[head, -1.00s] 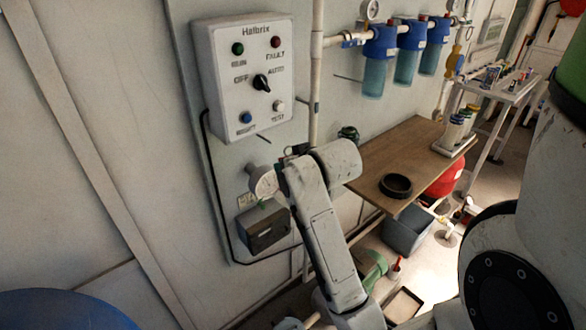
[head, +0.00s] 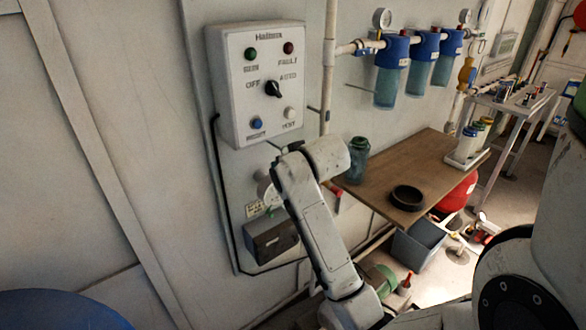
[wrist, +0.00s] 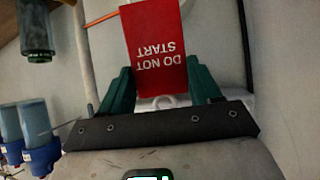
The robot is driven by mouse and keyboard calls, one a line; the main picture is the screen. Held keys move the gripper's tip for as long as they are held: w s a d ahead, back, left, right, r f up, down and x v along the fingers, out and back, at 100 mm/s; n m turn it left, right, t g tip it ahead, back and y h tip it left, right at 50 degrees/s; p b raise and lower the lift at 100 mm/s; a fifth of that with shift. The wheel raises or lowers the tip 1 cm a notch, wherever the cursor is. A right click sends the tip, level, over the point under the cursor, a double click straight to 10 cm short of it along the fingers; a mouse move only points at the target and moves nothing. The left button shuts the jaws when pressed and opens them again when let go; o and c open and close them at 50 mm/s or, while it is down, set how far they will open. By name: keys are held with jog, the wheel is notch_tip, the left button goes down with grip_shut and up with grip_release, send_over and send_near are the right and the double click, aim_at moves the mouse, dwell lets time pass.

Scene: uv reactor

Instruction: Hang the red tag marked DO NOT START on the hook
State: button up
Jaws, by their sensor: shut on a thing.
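The red tag (wrist: 155,45) fills the top middle of the wrist view, its DO NOT START lettering upside down. My gripper (wrist: 160,78) is shut on it, with a green finger on either side. A pale ring-like part shows at the tag's near end. In the head view my arm hides the gripper and tag. Thin pegs stick out below the control box (head: 273,146), at its right side (head: 313,109) and from the wall left of the filters (head: 361,88). I cannot tell which is the hook. A thin grey peg (wrist: 90,126) also shows left of my gripper, apart from the tag.
The Halbrix control box (head: 240,95) hangs on the wall panel, with a dark box (head: 270,240) below it. A vertical pipe (head: 329,70) runs beside the panel. A wooden table (head: 440,165) holds a dark ring (head: 407,197) and a green jar (head: 357,160). Blue filters (head: 390,75) hang above.

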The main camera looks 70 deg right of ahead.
jog(key=shift+w+d+f+b, duration=0.15)
jog(key=shift+w+d+f, duration=0.1)
jog(key=shift+w+d, duration=0.5)
jog(key=shift+w+d+f+b, duration=0.15)
jog(key=shift+w+d+f, duration=0.15)
jog(key=shift+w, duration=0.7)
jog(key=o, duration=1.1)
jog(key=v, duration=1)
jog(key=shift+s+a+r+b, duration=0.15)
jog(key=shift+a+r+b, duration=0.1)
jog(key=shift+b, duration=0.05)
